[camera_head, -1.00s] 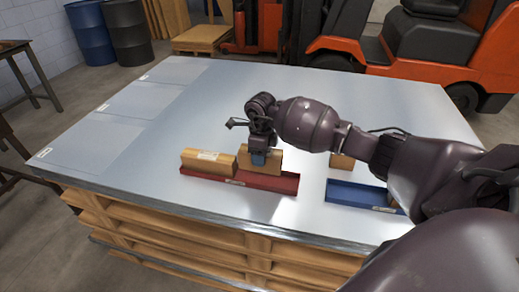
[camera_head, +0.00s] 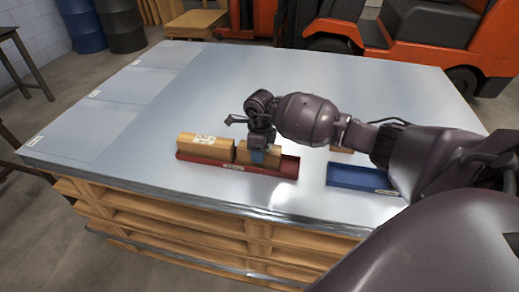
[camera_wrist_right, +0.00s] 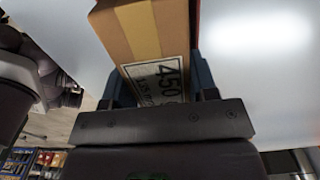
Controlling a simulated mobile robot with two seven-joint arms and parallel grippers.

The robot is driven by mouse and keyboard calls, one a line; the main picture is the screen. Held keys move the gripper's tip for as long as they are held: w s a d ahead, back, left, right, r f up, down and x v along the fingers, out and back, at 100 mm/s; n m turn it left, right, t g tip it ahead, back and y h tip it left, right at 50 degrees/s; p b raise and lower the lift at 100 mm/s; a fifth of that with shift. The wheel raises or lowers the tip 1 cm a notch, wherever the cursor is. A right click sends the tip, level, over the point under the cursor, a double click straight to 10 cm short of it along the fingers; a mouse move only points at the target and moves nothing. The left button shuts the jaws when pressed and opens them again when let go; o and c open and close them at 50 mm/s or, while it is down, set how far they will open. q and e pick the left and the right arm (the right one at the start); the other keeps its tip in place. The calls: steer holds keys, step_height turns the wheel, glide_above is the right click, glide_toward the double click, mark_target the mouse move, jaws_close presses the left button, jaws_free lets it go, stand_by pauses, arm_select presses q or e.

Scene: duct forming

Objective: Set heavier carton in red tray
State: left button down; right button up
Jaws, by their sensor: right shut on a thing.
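The red tray (camera_head: 200,161) lies near the front edge of the table. A tan carton with a white label (camera_head: 205,146) sits in its left part. My right gripper (camera_head: 264,156) is shut on a second tan carton (camera_head: 243,154) in the tray's right part, close beside the first. Whether its underside touches the tray floor is hidden. In the right wrist view this carton (camera_wrist_right: 140,35) sits between the fingers, its label reading 450. A third carton (camera_head: 341,150) is mostly hidden behind my right arm. My left gripper is not in view.
A blue tray (camera_head: 352,178) lies to the right, partly under my arm. The metal tabletop (camera_head: 190,95) is clear behind and to the left. The table stands on wooden pallets (camera_head: 190,235). An orange forklift (camera_head: 400,45) stands beyond.

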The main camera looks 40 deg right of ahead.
steer(key=shift+r, duration=0.1)
steer(key=o, duration=1.3)
